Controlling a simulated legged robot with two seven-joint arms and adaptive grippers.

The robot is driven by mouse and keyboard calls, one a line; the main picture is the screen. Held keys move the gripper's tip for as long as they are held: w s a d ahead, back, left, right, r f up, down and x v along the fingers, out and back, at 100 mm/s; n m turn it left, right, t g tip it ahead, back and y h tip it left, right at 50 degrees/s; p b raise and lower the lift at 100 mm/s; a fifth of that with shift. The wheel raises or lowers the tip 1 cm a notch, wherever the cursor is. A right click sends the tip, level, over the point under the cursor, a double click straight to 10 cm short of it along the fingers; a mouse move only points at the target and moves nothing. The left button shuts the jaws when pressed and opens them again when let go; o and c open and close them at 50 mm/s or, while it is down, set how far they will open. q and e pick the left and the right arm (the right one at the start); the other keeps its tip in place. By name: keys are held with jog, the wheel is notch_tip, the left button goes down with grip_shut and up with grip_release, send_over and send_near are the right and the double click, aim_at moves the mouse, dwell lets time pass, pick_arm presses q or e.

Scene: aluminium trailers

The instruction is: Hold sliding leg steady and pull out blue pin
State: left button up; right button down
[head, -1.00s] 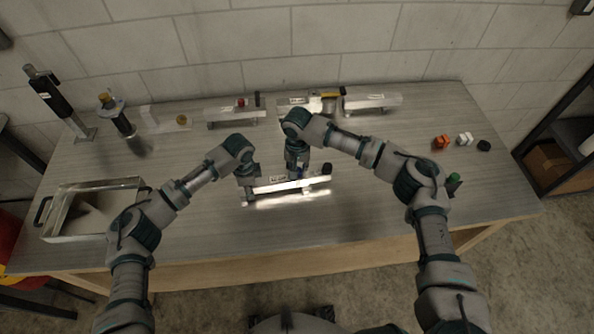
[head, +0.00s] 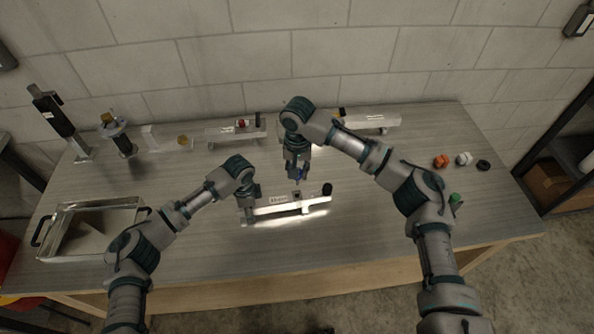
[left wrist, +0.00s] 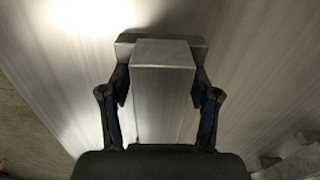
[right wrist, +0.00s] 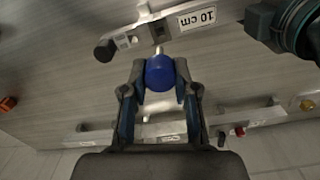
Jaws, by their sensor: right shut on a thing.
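The sliding leg (head: 275,207), a shiny aluminium bar with a black end knob (head: 327,189), lies mid-table. Its "10 cm" label (right wrist: 197,18) shows in the right wrist view. My left gripper (head: 248,215) is at the leg's left end; in the left wrist view its fingers flank the metal end (left wrist: 163,85) closely on both sides. My right gripper (head: 297,180) is shut on the blue pin (right wrist: 160,73), above the leg. The pin's metal shaft shows below its blue head, pointing at the leg. I cannot tell whether its tip is clear of the hole.
A metal tray (head: 95,204) stands at the left. More aluminium parts (head: 235,133) line the back. An orange piece (head: 441,161), a white piece (head: 464,158) and a black piece (head: 483,165) lie at the right. The table front is clear.

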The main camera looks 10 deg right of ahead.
pick_arm(q)
notch_tip(320, 180, up, 12)
jog(key=shift+w+f, duration=0.1)
dwell(0.6)
